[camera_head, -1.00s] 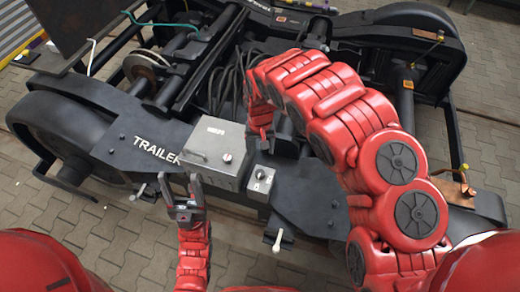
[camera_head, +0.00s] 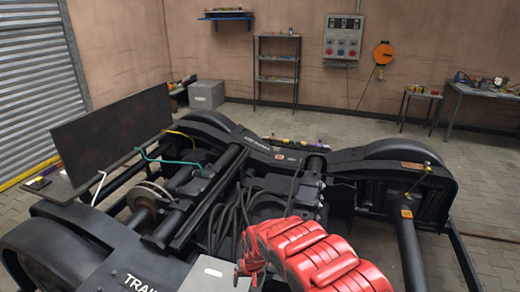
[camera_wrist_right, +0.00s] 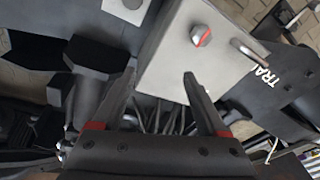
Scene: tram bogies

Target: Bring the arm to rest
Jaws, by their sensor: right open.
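My red right arm (camera_head: 310,258) comes up from the bottom of the head view and reaches over the black bogie frame (camera_head: 85,230). In the right wrist view my right gripper (camera_wrist_right: 160,88) is open, with nothing between its fingers. Its dark fingers point at a grey control box (camera_wrist_right: 185,65) with a red-marked knob. I cannot tell whether the fingertips touch the box. In the head view only the top of this box (camera_head: 215,275) shows at the bottom edge. My left gripper is out of view.
Cables (camera_head: 225,220) and black bars fill the bogie's middle. A dark upright panel (camera_head: 115,140) stands at the left. Behind are a shelf rack (camera_head: 278,70), a grey box (camera_head: 206,95), a small table (camera_head: 420,105) and a workbench (camera_head: 485,100). Open paved floor lies beyond the bogie.

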